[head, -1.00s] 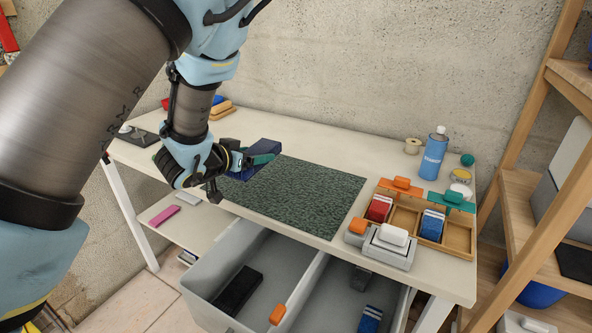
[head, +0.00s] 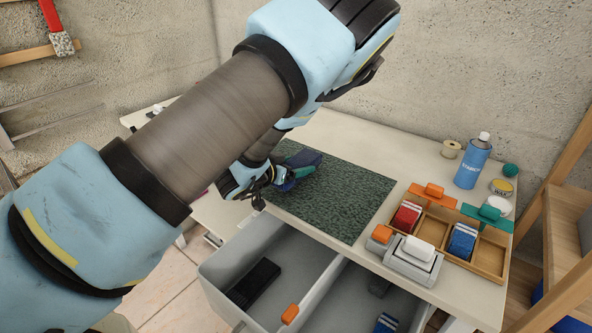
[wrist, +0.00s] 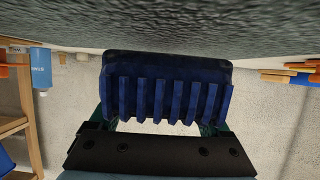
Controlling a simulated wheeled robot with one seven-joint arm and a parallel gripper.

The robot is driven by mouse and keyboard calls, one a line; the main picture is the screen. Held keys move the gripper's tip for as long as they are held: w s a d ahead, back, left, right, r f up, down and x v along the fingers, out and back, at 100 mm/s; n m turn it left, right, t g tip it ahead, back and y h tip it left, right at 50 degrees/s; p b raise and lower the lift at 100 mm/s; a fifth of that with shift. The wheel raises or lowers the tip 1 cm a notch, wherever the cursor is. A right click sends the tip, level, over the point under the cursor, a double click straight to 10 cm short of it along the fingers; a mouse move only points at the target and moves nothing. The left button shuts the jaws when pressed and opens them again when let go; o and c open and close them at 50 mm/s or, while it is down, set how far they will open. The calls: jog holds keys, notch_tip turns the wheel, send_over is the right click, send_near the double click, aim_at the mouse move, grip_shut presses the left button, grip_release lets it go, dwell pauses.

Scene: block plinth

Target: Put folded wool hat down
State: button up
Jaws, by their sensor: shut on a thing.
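The folded wool hat (head: 303,158) is dark blue and sits in my gripper (head: 290,178) over the back left part of a dark green mat (head: 325,205) on the table. In the wrist view the ribbed hat (wrist: 165,95) fills the middle, between the teal fingers of my gripper (wrist: 160,122), which are shut on it. The mat's surface (wrist: 170,25) lies close to the hat there. I cannot tell whether the hat touches it. My arm hides the mat's left side in the head view.
Right of the mat stand a wooden divided tray (head: 465,268) with red and blue packs, a grey box (head: 408,262) with a white lid and a blue spray can (head: 473,162). An open grey drawer (head: 330,285) juts out below the front edge. The mat's right part is clear.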

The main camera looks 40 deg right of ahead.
jog(key=shift+f, duration=1.05)
jog(key=shift+f, duration=0.2)
jog(key=o, duration=1.3)
jog(key=shift+c, duration=0.2)
jog(key=shift+r, duration=0.15)
jog(key=b+v, duration=0.3)
jog(key=v, duration=0.9)
jog(key=shift+r+b, duration=0.1)
jog(key=shift+b, duration=0.2)
